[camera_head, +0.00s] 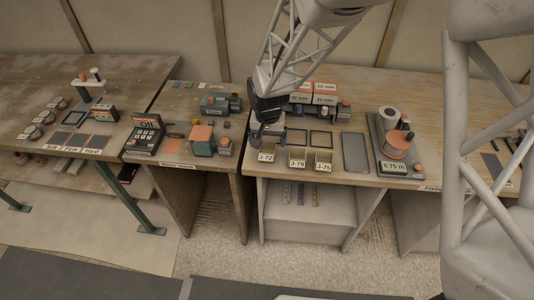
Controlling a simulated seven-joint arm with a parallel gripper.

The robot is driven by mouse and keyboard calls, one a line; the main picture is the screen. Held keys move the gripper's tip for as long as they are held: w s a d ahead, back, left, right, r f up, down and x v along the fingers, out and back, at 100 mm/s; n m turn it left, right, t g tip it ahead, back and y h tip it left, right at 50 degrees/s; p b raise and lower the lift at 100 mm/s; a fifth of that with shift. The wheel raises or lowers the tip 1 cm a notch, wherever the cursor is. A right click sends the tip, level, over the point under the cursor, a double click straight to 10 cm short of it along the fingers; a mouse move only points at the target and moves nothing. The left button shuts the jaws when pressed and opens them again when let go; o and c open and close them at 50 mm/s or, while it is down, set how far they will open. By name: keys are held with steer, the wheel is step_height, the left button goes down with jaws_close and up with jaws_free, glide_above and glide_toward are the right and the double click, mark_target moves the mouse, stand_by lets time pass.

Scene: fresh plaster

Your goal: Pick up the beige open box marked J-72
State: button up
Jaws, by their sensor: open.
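The beige open box marked J-72 (266,156) stands at the front edge of the middle-right workbench (258,174), its label facing me. My gripper (267,140) points down right over the box's back part and hides much of its inside. The fingers are small and dark here, and I cannot tell whether they touch the box. The gripper is open. Two similar beige boxes, J-79 (297,160) and J-75 (322,164), stand in a row to the right.
Dark-framed trays (320,139) lie behind the boxes, with labelled cartons (325,93) farther back. A grey panel (355,153) and a device reading 0.75 m (394,167) are to the right. An orange-topped machine (203,138) stands on the bench to the left.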

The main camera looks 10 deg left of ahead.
mark_target(267, 147)
steer(key=shift+s+f, duration=0.1)
steer(key=shift+f, duration=2.5)
steer(key=shift+c, duration=0.4)
steer(key=c, duration=0.9)
steer(key=shift+r, duration=0.15)
steer(key=shift+r, duration=0.7)
step_height(267, 147, up, 2)
steer(key=shift+r, duration=0.1)
steer(key=s+d, duration=0.2)
steer(key=s, duration=0.3)
steer(key=s+d, duration=0.2)
steer(key=s, duration=0.2)
steer(key=s+d+r, duration=0.1)
steer(key=s+d, duration=0.1)
steer(key=s, duration=0.3)
steer(key=shift+s+d+r, duration=0.1)
steer(key=shift+s+d, duration=0.1)
steer(key=shift+s, duration=0.1)
